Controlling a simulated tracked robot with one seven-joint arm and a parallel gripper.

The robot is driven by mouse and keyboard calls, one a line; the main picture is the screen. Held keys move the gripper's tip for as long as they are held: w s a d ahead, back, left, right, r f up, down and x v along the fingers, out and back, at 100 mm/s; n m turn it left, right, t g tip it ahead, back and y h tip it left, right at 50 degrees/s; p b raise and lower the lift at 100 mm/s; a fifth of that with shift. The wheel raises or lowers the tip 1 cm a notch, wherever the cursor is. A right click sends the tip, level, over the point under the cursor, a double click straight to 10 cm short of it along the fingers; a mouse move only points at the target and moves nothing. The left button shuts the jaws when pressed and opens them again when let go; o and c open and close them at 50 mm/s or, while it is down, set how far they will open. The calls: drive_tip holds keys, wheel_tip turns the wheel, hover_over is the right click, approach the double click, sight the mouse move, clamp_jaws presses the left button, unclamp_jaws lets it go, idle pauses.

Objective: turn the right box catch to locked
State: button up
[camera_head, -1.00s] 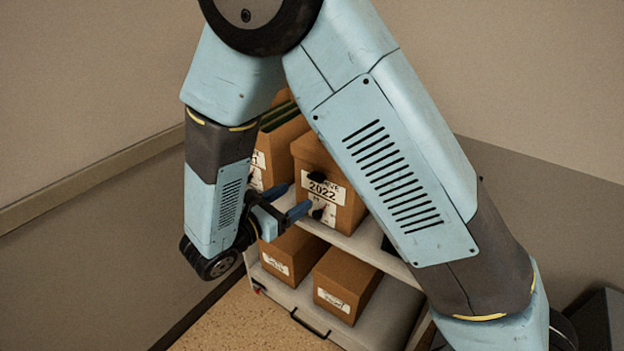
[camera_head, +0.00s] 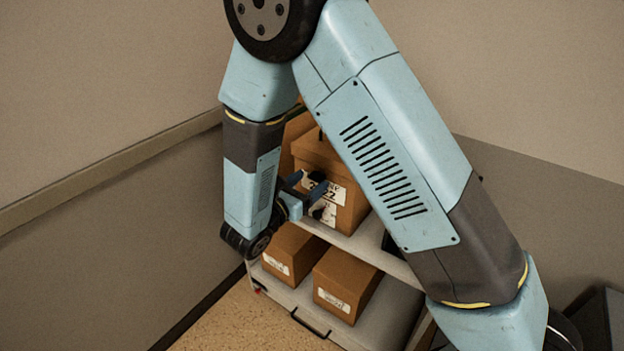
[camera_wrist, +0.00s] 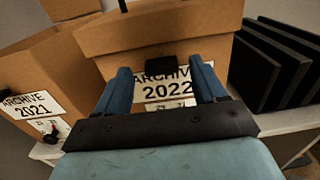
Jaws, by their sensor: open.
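The right box is a brown carton marked ARCHIVE 2022 (camera_head: 342,168), standing upright on the upper shelf. It fills the middle of the wrist view (camera_wrist: 160,40). A black block (camera_wrist: 160,64) shows on its front above the label. A white plate with small marks (camera_wrist: 178,104) lies below the label. A dark piece on that plate, seemingly the catch (camera_head: 319,212), shows in the head view; its setting cannot be told. My gripper (camera_wrist: 162,70) is open before the box front, its blue fingers left and right of the label. Its palm hides the lower front. Contact cannot be told.
Black upright folders (camera_wrist: 270,65) stand close at the right. Two cartons (camera_head: 345,282) sit on the lower shelf.

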sight(319, 176)
drive_tip(key=shift+x, duration=1.3)
drive_tip(key=shift+a, duration=0.1)
drive_tip(key=c, duration=1)
